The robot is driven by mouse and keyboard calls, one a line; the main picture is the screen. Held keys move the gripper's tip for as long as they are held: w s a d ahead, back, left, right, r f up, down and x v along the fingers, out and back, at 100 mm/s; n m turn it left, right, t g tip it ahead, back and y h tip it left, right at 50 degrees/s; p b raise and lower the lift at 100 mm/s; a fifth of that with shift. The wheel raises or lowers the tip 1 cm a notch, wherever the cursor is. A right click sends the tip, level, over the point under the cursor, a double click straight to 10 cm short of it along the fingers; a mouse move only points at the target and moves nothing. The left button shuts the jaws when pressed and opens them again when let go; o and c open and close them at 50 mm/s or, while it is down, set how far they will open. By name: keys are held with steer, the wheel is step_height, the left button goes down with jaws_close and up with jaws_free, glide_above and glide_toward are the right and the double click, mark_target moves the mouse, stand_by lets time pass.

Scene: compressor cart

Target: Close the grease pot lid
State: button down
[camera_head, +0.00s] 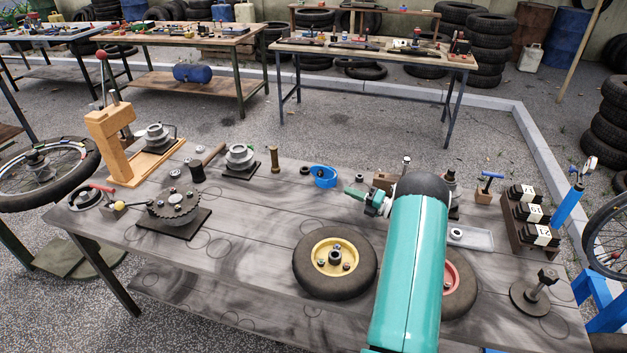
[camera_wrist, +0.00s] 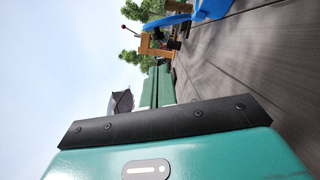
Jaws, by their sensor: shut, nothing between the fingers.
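The grease pot (camera_head: 323,182) appears to be the small blue round container near the middle of the far half of the workbench. A blue flap that looks like its lid (camera_head: 317,170) shows at its top; how far it stands open is hard to tell. Blue parts of it also show at the top edge of the wrist view (camera_wrist: 207,9), cut off by the frame. My gripper (camera_head: 349,190) is to the right of the pot, with its teal fingers pointing left towards it, apparently apart from it. In the wrist view the fingers (camera_wrist: 157,86) are together and empty.
A brass post (camera_head: 274,159) stands left of the pot. A yellow-hubbed wheel (camera_head: 334,262) lies in front, and a red-hubbed wheel (camera_head: 459,284) is partly behind my arm. A wooden block (camera_head: 384,181) is close right of my gripper. Bare planks lie left of the pot's front.

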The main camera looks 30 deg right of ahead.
mark_target(321, 175)
steer(key=shift+w+a+f, duration=0.1)
steer(key=shift+w+f, duration=0.1)
steer(key=shift+f, duration=0.1)
steer(key=shift+w+a+r, duration=0.35)
steer(key=shift+w+a, duration=0.05)
steer(key=shift+a, duration=0.1)
steer(key=x, duration=0.8)
steer(key=shift+w+f, duration=0.1)
steer(key=shift+w, duration=0.1)
steer(key=shift+d, duration=0.1)
